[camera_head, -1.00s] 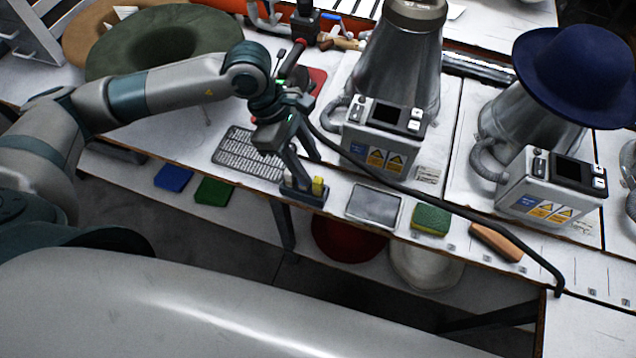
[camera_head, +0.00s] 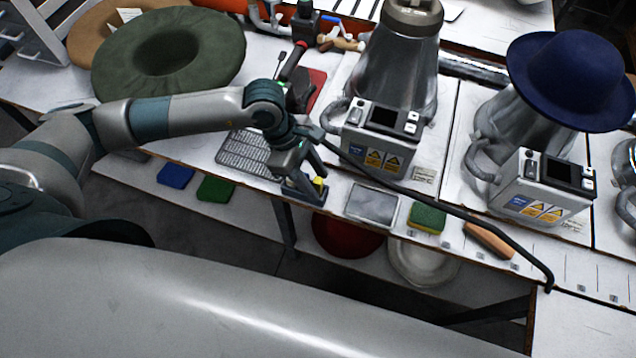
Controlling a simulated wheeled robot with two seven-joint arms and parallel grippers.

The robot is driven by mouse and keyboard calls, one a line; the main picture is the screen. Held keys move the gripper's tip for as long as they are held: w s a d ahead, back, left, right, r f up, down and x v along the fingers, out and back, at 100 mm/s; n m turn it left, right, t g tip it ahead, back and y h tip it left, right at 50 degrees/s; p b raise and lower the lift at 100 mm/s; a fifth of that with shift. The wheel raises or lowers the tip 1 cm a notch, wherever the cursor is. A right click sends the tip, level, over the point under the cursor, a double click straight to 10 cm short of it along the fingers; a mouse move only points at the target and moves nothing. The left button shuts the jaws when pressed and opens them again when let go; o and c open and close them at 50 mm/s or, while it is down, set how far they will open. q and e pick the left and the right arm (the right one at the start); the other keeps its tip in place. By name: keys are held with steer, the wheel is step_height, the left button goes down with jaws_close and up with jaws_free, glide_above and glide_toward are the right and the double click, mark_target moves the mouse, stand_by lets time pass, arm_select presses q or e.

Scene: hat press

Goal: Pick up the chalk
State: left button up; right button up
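A small yellow piece, which looks like the chalk (camera_head: 319,183), sits at a small dark holder (camera_head: 303,193) on the table's front edge. My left gripper (camera_head: 311,172) reaches down from the left, right over the holder, with its fingertips close to the chalk. The fingers overlap the holder, so I cannot tell whether they touch or close on the chalk. My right gripper is not in view.
A grey metal mesh (camera_head: 248,152) lies left of the holder. A grey tray (camera_head: 372,205), a green-yellow sponge (camera_head: 428,219) and a wooden-handled tool (camera_head: 489,240) lie to its right. A hat press (camera_head: 393,85) stands behind. A black cable runs across the front.

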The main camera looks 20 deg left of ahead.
arm_select(q)
steer(key=shift+f, duration=0.1)
stand_by(0.3)
jaws_close()
steer(key=shift+r, duration=0.2)
steer(key=shift+r+b, duration=0.2)
steer(key=shift+b, duration=0.2)
steer(key=r, duration=0.1)
steer(key=r+b, duration=0.2)
steer(key=shift+d+r, duration=0.15)
steer(key=shift+d, duration=0.1)
steer(key=s+d+r+b, duration=0.2)
steer(key=d+r+b, duration=0.2)
steer(key=d+r, duration=0.3)
steer(key=shift+s+d, duration=0.4)
steer(key=shift+d, duration=1.55)
